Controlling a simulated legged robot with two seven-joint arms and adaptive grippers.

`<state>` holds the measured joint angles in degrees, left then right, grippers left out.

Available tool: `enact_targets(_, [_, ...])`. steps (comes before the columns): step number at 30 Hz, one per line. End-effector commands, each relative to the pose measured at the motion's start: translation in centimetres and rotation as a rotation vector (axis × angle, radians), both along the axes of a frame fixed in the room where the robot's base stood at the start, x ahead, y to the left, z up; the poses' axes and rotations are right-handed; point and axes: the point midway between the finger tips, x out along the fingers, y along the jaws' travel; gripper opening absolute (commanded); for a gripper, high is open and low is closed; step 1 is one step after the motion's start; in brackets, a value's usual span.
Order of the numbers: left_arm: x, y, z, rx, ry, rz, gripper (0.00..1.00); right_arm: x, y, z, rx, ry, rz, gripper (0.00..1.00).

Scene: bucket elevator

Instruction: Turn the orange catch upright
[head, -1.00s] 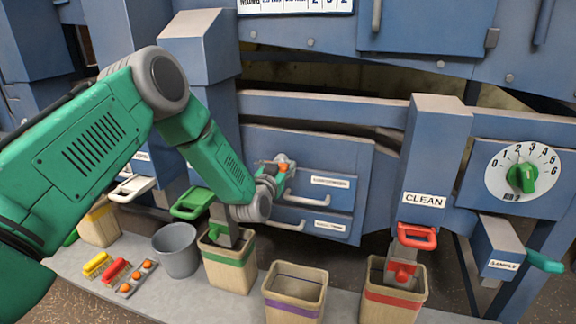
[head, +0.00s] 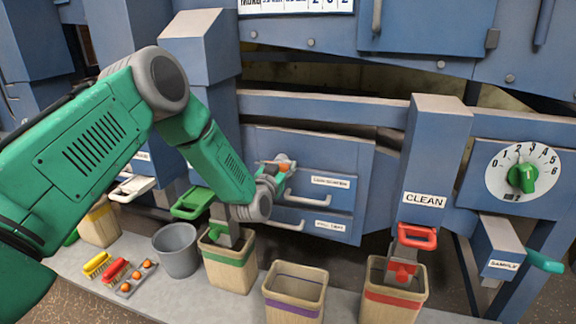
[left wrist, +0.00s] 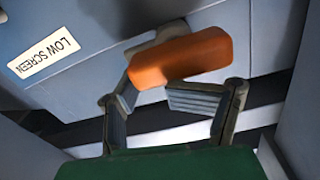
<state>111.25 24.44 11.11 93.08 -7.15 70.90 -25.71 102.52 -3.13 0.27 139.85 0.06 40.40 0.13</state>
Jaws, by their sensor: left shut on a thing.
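The orange catch (head: 287,167) is a small block at the upper left of the drawer fronts in the head view, partly hidden by my left gripper (head: 275,174). In the left wrist view the catch (left wrist: 180,62) is a rounded orange bar lying across the picture, its right end a little higher. My left gripper (left wrist: 150,88) is shut on the catch, with a finger on either side below the bar. The grip itself is partly hidden behind the bar. My right gripper is not in view.
Two drawers with handles are beside the gripper; the upper handle (head: 304,197) is close. Below stand a green-banded bin (head: 230,271), a purple-banded bin (head: 295,293) and a grey bucket (head: 176,250). A red-handled chute marked CLEAN (head: 425,175) is to the right.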

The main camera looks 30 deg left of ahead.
Motion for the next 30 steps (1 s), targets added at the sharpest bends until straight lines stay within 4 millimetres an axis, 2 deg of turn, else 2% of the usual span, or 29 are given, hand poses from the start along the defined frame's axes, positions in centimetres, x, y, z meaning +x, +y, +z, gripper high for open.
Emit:
enact_targets(1, [-0.4, 2.1, -0.2, 0.008, 0.002, 0.041, 0.07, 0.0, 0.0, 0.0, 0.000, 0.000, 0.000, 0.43])
enact_targets(2, [-0.4, 2.1, -0.2, 0.008, 0.002, 0.041, 0.39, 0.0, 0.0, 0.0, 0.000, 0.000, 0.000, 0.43])
enact_targets(6, [-0.4, 2.1, -0.3, 0.007, 0.004, 0.041, 0.88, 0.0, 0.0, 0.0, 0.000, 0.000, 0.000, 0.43])
enact_targets(14, [-0.7, 1.9, -0.2, 0.002, 0.001, 0.034, 0.90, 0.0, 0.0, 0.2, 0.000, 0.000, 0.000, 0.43])
enact_targets(30, [-4.4, -0.1, 0.2, 0.004, 0.001, 0.021, 0.90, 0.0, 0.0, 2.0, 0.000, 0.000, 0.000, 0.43])
